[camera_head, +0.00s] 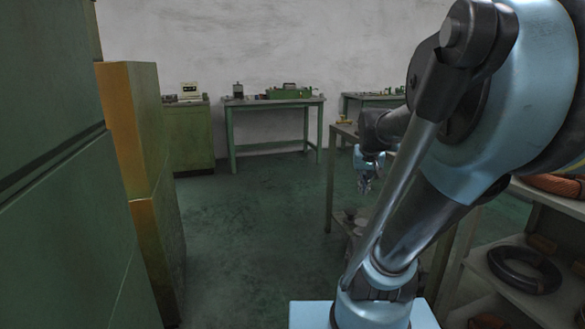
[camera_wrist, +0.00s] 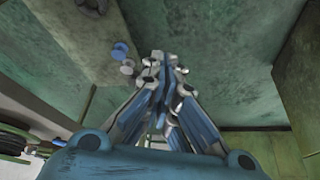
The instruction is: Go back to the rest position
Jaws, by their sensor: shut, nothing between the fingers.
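My gripper (camera_head: 367,183) is small in the head view, hanging at the far end of my blue and dark arm, beside a metal table. It also shows in the wrist view (camera_wrist: 163,62), where its fingers are closed together with nothing between them. My arm stretches across the right of the head view and hides part of the table and shelf behind it.
A green cabinet (camera_head: 55,180) and an orange-brown cabinet (camera_head: 135,140) stand close on the left. A green workbench (camera_head: 270,103) stands at the back wall. A shelf with a black ring (camera_head: 525,270) is at right. The middle floor (camera_head: 250,215) is clear.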

